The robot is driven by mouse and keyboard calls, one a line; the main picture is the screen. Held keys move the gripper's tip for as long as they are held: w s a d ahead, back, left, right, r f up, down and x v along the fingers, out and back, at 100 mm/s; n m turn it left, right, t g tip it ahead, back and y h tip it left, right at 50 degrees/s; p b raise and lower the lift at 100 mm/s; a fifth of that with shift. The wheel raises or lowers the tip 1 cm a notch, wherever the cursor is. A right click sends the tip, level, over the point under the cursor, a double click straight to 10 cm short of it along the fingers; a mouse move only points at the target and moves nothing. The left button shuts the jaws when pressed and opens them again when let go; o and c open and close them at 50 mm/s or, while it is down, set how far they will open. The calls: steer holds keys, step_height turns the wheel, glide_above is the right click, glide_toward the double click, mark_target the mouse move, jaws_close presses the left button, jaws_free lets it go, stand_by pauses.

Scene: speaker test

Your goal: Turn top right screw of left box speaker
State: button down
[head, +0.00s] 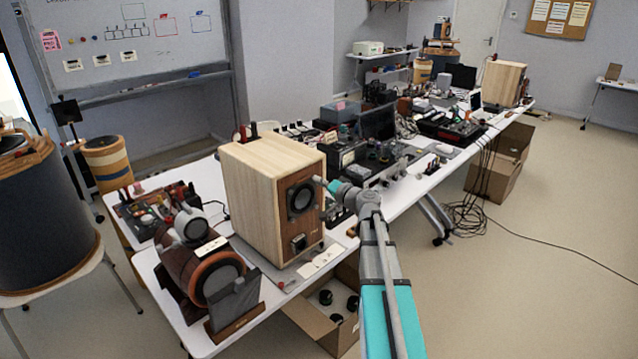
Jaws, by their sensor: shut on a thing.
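The left box speaker (252,205) is a pale wooden box standing upright on the near table, with a darker brown front panel facing right. A round black driver (301,198) sits in the panel, with a smaller dark square part low down. My gripper (320,181) reaches in from the right and is at the upper right edge of the driver. It is shut on the top right screw, which its fingers hide. The other screws are too small to make out.
A brown cylindrical speaker (205,272) lies close on the left. Electronics and a monitor (378,122) crowd the table behind. An open cardboard box (322,318) is below the table edge. Another wooden box speaker (503,82) stands far right. Floor at right is mostly free, with cables.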

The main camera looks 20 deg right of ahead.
steer(key=shift+m, duration=0.3)
steer(key=n, duration=3.5)
steer(key=shift+s, duration=0.1)
stand_by(0.4)
steer(key=c, duration=0.9)
jaws_free()
